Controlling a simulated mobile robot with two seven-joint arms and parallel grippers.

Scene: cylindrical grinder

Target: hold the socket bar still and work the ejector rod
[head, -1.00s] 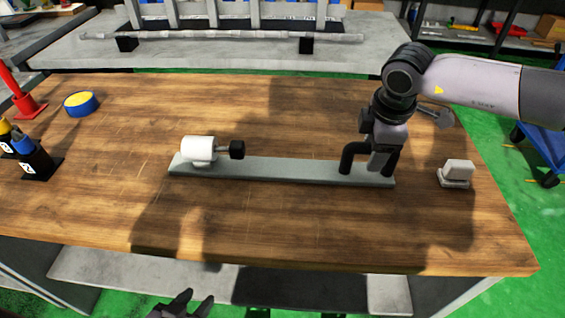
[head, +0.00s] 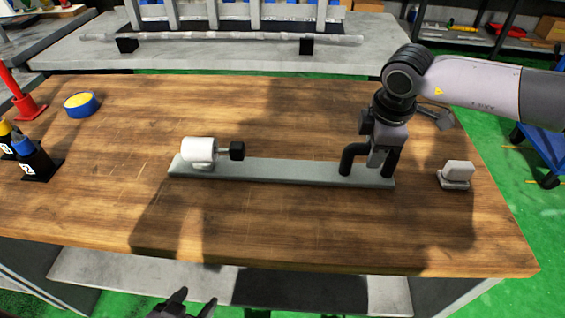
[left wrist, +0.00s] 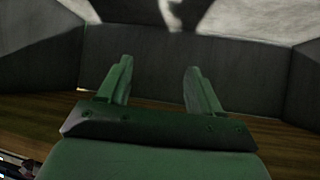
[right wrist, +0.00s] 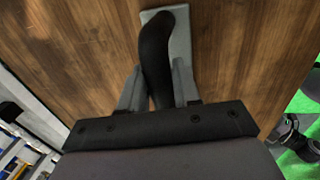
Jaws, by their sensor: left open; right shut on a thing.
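The socket bar (head: 280,172) is a long grey-green bar lying flat on the wooden table. A white cylinder (head: 198,150) stands at its left end. The ejector rod (head: 224,151) sticks out of the cylinder to the right and ends in a black knob (head: 237,151). A black arched handle (head: 347,160) stands at the bar's right end. My right gripper (head: 378,160) is shut on this handle, which also shows between its fingers in the right wrist view (right wrist: 155,50). My left gripper (head: 192,302) is open and empty in front of the table's front edge, apart from the rod.
A small whitish block (head: 458,174) sits right of the bar. A blue-and-yellow round item (head: 81,105), a red stand (head: 25,105) and dark bottles (head: 33,157) are at the left. The table between the cylinder and the front edge is clear.

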